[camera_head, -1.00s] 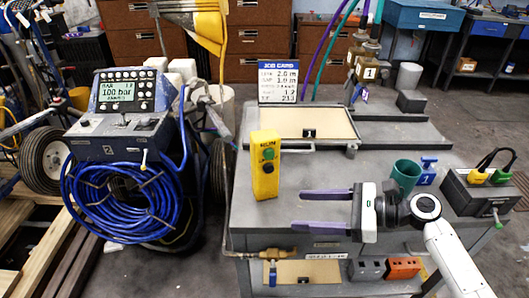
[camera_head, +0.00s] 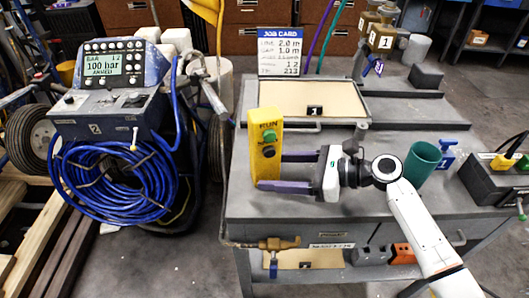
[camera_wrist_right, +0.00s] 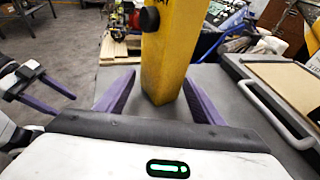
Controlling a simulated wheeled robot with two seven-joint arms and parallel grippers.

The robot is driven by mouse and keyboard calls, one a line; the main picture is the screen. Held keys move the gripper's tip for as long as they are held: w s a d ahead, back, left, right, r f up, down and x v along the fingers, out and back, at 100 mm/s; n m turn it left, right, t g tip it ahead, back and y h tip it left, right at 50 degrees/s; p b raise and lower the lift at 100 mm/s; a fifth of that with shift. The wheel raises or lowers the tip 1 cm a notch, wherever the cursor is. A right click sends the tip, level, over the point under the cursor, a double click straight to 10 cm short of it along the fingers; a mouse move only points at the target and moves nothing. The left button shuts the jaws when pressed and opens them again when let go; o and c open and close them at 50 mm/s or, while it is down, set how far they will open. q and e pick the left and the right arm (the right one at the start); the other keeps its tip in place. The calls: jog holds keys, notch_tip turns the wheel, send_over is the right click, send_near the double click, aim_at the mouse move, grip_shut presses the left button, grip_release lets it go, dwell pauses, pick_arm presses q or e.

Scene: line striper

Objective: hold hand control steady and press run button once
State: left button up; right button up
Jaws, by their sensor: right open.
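The yellow hand control (camera_head: 265,165) stands upright on the grey bench top. It has a RUN label, a green button (camera_head: 269,136) and a black button (camera_head: 268,151) below it. My right gripper (camera_head: 272,171) is open, its purple fingers reaching left to the control's lower part. In the right wrist view the control (camera_wrist_right: 165,60) stands between the two spread fingers (camera_wrist_right: 160,78), with a gap visible on each side. The green button is out of that view. My left gripper (camera_wrist_right: 58,106) shows at the left of the wrist view, fingers apart and empty; it is out of the head view.
A line striper console (camera_head: 105,85) reading 100 bar, with a coiled blue hose (camera_head: 115,180), stands left of the bench. A green cup (camera_head: 421,163) stands right of my gripper.

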jog(key=shift+x, duration=1)
jog(key=shift+c, duration=0.2)
pick_arm(q)
jog(key=shift+w+a, duration=0.15)
jog(key=shift+a, duration=0.05)
pick_arm(e)
jog(key=c, duration=0.7)
pick_arm(q)
jog(key=shift+w+d+r, duration=0.1)
jog(key=shift+r, duration=0.1)
grip_shut()
pick_arm(e)
jog(key=shift+c, duration=0.4)
pick_arm(q)
jog(key=shift+f, duration=0.15)
